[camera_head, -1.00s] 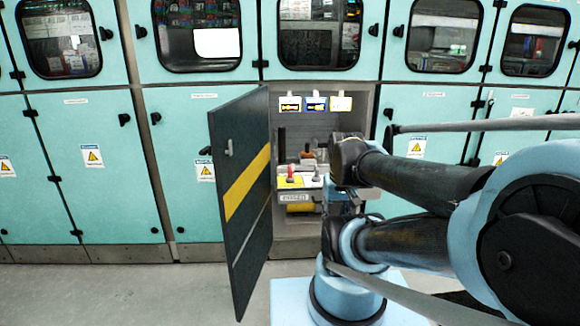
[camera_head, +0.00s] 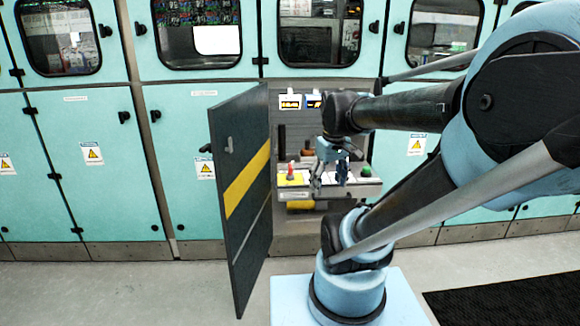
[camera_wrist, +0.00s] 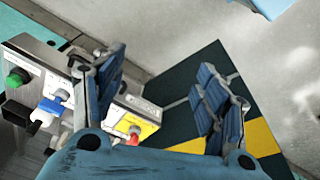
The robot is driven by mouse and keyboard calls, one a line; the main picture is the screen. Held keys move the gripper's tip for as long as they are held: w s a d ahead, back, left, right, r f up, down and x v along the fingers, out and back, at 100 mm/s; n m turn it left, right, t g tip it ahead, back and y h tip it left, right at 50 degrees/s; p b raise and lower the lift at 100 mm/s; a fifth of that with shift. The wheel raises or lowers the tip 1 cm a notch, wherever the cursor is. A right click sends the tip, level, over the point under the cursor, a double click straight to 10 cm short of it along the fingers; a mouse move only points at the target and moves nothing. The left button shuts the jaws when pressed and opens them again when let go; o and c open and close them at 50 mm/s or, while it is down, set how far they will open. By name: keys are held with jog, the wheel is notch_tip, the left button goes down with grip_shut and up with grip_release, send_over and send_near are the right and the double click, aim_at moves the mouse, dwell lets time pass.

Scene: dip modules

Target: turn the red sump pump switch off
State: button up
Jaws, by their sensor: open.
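The red sump pump switch (camera_head: 291,169) stands up from a yellow plate (camera_head: 289,180) on a shelf panel inside the open cabinet. In the wrist view the red switch (camera_wrist: 134,138) and its yellow plate (camera_wrist: 143,123) show just beyond the left finger, which partly hides them. My gripper (camera_head: 330,181) is in front of the panel, to the right of the red switch in the head view. Its two blue fingers (camera_wrist: 160,65) are apart, with nothing between them. I see no contact with the switch.
A blue switch (camera_wrist: 56,103) and a green knob (camera_wrist: 16,77) share the panel. The dark cabinet door (camera_head: 240,200) with a yellow stripe stands open on the left. Labelled displays (camera_head: 291,102) hang above the panel. Open floor (camera_head: 130,290) lies in front.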

jog(key=w+a+r+n+g, duration=0.1)
jog(key=w+a+r+n, duration=0.1)
jog(key=w+r+n, duration=0.35)
jog(key=w+a+r+n, duration=0.2)
jog(key=w+r, duration=0.1)
jog(key=w, duration=0.6)
jog(key=n, duration=0.6)
send_near(290, 165)
jog(key=shift+g, duration=0.4)
jog(key=f, duration=0.9)
jog(key=shift+w+f, duration=0.15)
jog(key=shift+w, duration=0.1)
jog(key=c, duration=1)
